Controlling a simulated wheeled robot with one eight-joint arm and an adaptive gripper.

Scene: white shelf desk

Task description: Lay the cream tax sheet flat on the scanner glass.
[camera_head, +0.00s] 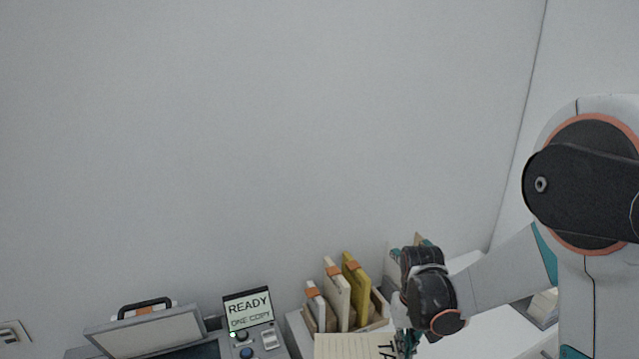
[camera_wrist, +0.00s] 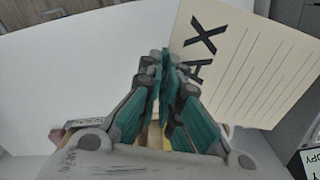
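The cream tax sheet (camera_head: 345,346) shows at the bottom edge of the head view, partly cut off, with dark letters at its right end. In the wrist view the lined sheet (camera_wrist: 255,65) extends right from the fingertips. My gripper (camera_wrist: 166,62) has its teal fingers closed together on the sheet's lettered edge; in the head view my gripper (camera_head: 405,342) is at the sheet's right end. The scanner lid (camera_head: 150,330) stands raised at lower left. A dark strip of scanner glass (camera_head: 200,352) shows below it, mostly out of frame.
The scanner's panel (camera_head: 248,308) reads READY, ONE COPY, left of the sheet. An organizer (camera_head: 380,308) with white and yellow folders (camera_head: 354,278) stands behind the sheet. More items stand behind my gripper. The wall above is bare.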

